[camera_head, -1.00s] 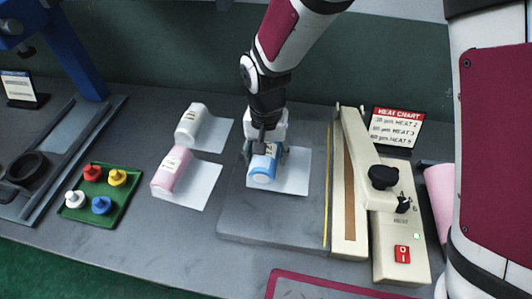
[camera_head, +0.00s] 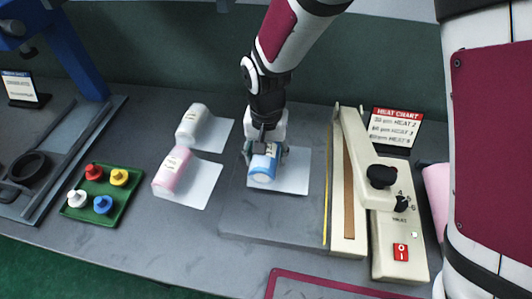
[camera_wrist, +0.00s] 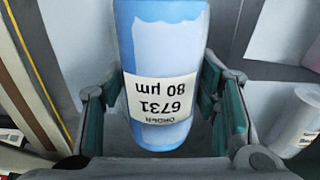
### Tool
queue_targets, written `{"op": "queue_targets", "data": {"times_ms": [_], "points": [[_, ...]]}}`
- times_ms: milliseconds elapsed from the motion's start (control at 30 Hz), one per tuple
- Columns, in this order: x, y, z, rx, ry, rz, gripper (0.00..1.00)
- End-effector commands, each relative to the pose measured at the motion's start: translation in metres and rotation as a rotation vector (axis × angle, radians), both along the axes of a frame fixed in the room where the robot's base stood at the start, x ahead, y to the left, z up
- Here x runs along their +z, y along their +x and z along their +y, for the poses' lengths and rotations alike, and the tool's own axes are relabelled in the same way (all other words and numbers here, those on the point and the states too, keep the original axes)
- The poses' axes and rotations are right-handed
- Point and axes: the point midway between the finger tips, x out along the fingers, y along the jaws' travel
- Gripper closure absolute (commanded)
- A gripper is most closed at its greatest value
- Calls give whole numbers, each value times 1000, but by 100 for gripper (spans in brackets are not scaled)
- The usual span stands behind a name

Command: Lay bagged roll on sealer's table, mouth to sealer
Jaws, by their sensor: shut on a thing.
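The blue bagged roll (camera_head: 263,168) lies on the sealer's grey table (camera_head: 265,227), its clear bag mouth (camera_head: 295,178) spread flat to the right, toward the sealer (camera_head: 352,190). My gripper (camera_head: 265,150) is around the roll from above and shut on it. In the wrist view the fingers (camera_wrist: 160,110) stand on both sides of the blue roll (camera_wrist: 165,45), whose label reads 6731 and 80 µm. The sealer's arm is at the right of its table, with a black knob and a red switch.
A pink bagged roll (camera_head: 172,168) and a white bagged roll (camera_head: 193,121) lie on the bench to the left. A green tray (camera_head: 103,194) holds several coloured pegs. A heat chart (camera_head: 395,128) stands behind the sealer. The table's front part is clear.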

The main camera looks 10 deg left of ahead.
Motion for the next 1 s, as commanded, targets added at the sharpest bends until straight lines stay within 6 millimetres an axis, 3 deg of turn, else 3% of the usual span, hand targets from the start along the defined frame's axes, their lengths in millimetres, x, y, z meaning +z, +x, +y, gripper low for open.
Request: {"op": "queue_targets", "data": {"times_ms": [1000], "points": [[-7, 0, 0, 0, 0, 0, 84]]}}
